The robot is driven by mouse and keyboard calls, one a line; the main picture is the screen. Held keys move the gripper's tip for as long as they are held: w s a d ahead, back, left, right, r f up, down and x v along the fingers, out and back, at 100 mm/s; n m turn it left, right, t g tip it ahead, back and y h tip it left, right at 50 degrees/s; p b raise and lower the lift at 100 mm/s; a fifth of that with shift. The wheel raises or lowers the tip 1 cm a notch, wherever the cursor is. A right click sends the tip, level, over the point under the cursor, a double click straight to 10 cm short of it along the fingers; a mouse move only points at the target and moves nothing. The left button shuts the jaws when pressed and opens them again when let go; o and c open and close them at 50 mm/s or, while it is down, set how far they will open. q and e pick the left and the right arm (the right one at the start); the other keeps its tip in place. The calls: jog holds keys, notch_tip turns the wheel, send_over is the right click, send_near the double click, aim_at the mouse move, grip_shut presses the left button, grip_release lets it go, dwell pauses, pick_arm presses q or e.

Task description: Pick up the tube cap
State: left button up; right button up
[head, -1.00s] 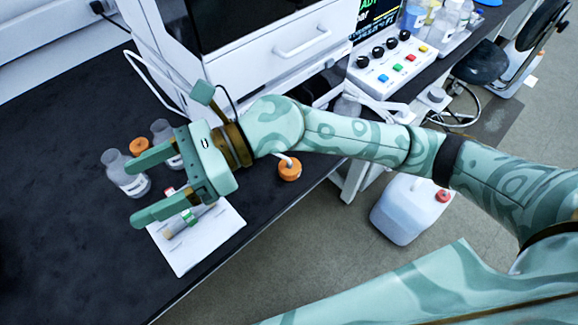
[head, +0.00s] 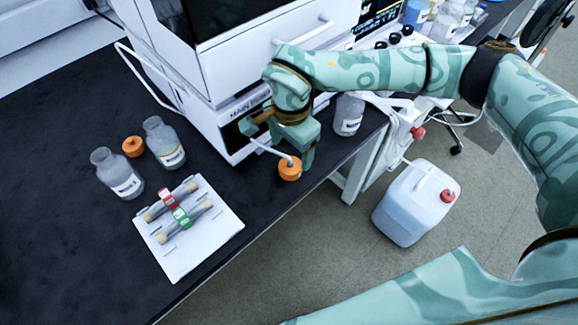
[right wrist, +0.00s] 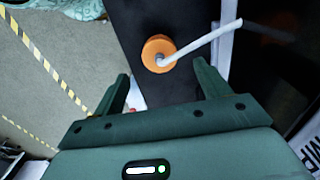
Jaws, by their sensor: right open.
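The tube cap (head: 290,169) is orange with a white tube running from its top. It sits on the black bench near the front edge, below the white instrument. My right gripper (head: 280,146) is open and just above and behind the cap, fingers pointing down toward the bench. In the right wrist view, the tube cap (right wrist: 157,50) lies ahead of the two spread fingertips (right wrist: 163,80), roughly centred between their lines, with nothing held. My left gripper is not in view.
A second orange cap (head: 133,146) stands by two bottles (head: 165,142) at left. A white sheet (head: 215,235) holds two columns with red and green labels. The white instrument (head: 245,60) is close behind the gripper. A bottle (head: 348,115) stands right of it.

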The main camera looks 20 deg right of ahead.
aim_at(290, 164)
notch_tip(290, 164, down, 6)
jog(key=shift+f+b, duration=0.2)
jog(key=shift+b, duration=0.8)
jog(key=shift+r, duration=0.15)
jog(key=shift+c, duration=0.5)
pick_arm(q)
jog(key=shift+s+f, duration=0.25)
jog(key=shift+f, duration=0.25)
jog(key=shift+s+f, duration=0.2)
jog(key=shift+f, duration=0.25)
pick_arm(e)
jog(key=c, duration=1)
